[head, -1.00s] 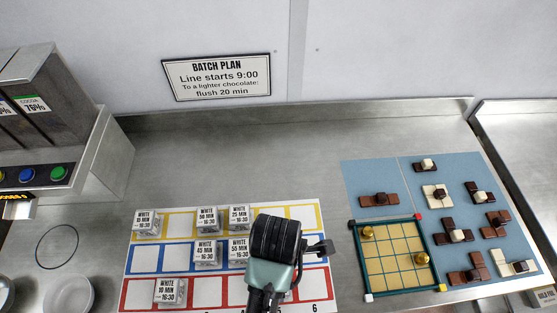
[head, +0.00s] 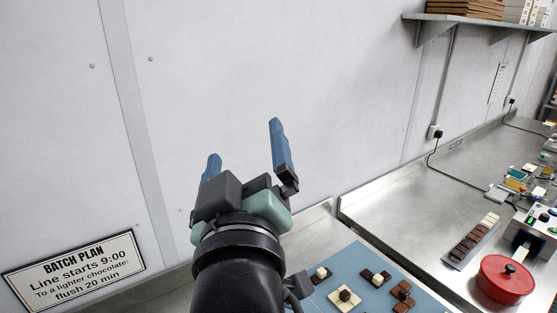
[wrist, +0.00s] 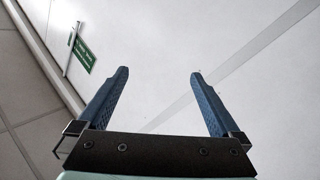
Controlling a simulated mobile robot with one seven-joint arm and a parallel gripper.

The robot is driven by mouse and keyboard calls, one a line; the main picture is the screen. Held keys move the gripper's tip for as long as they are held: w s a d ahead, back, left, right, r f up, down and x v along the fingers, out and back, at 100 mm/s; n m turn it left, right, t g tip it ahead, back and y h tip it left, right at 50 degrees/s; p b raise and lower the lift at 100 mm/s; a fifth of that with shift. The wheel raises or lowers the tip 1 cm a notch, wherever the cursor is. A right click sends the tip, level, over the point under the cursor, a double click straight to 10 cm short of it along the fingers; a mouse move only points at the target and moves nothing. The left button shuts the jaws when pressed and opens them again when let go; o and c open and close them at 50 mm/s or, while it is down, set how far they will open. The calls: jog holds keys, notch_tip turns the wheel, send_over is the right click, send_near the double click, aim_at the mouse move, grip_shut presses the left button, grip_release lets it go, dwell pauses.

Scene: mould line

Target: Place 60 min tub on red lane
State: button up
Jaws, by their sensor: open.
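My gripper (head: 244,155) is open and empty, raised in front of the white wall with its blue fingers pointing up. It also shows in the wrist view (wrist: 158,95), the two fingers wide apart with nothing between them. The tubs and the coloured lanes, the red one included, are outside both views now. No tub labelled 60 min is in sight.
A batch plan sign (head: 75,270) hangs on the wall at lower left. A blue mat (head: 375,290) with chocolate pieces lies at the bottom. A red lidded pot (head: 503,282) stands on the steel counter at right. A shelf (head: 470,20) juts from the wall at upper right.

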jog(key=s+d+r+m+t+h, duration=0.1)
jog(key=s+d+r+m+t, duration=0.1)
jog(key=s+r, duration=0.3)
jog(key=s+d+r+m+t, duration=0.2)
jog(key=s+r+m+t, duration=0.3)
jog(key=r, duration=0.8)
jog(key=shift+s+r+t+h, duration=0.3)
jog(key=shift+s+h, duration=0.1)
jog(key=shift+s, duration=0.05)
notch_tip(320, 180, down, 8)
jog(key=b, duration=0.8)
jog(key=shift+a+f, duration=0.1)
